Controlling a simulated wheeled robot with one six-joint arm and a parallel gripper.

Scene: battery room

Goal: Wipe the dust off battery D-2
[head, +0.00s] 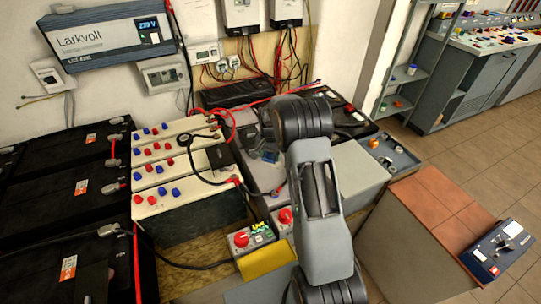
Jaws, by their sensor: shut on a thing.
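My arm reaches up the middle of the head view, and its wrist bends left over the batteries. My gripper (266,141) is small and mostly hidden by the wrist. It seems shut on a small blue thing (268,156), perhaps a cloth, over a grey battery top; I cannot tell whether they touch. Black batteries with orange labels (80,188) stand at the left. Cream-topped batteries with red and blue terminals (160,172) stand in the middle. No D-2 marking is readable, and dust cannot be made out.
Red and black cables (137,262) run among the batteries. A control box with a red knob (241,240) and a yellow pad (265,260) lie in front. A grey box (360,170) and a brown-topped block (436,205) stand right. Wall inverters (110,37) hang behind. Tiled floor is free at right.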

